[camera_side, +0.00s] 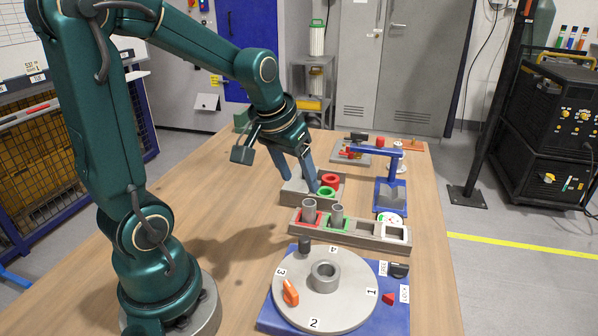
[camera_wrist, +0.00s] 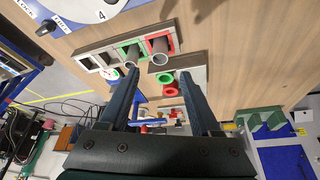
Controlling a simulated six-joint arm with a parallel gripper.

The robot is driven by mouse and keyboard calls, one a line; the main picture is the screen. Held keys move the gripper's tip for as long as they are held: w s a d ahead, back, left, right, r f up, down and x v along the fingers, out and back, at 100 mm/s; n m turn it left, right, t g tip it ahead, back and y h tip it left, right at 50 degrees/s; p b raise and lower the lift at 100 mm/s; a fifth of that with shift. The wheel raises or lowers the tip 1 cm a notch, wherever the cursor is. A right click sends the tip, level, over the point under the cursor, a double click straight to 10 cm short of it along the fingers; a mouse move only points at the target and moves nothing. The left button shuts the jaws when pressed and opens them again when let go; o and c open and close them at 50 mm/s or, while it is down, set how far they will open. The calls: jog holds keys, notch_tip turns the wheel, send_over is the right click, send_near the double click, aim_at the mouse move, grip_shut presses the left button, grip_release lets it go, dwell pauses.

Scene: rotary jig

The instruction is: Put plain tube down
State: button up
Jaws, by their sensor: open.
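Two plain grey tubes stand upright in the slotted rack (camera_side: 363,237). One tube (camera_side: 309,210) is in the red-framed slot and the other tube (camera_side: 337,214) is in the green-framed slot. In the wrist view they show as the red-slot tube (camera_wrist: 158,52) and the green-slot tube (camera_wrist: 131,57). My gripper (camera_side: 302,184) is open, with nothing seen between its fingers. It is behind the rack, over or beside a grey tray (camera_side: 296,190) with a red ring (camera_side: 330,180) and a green ring (camera_side: 326,192). In the wrist view the open fingers (camera_wrist: 163,95) straddle the rings.
A blue press (camera_side: 390,195) stands right of the tray. The left of the wooden table is clear.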

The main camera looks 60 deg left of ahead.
jog(key=s+d+r+m+t+h, duration=0.1)
jog(key=s+d+r+m, duration=0.2)
jog(key=s+d, duration=0.7)
jog(key=shift+d+m+h, duration=0.4)
jog(key=shift+d+m, duration=0.05)
jog(key=shift+m, duration=0.25)
jog(key=shift+r, duration=0.1)
jog(key=shift+c, duration=0.3)
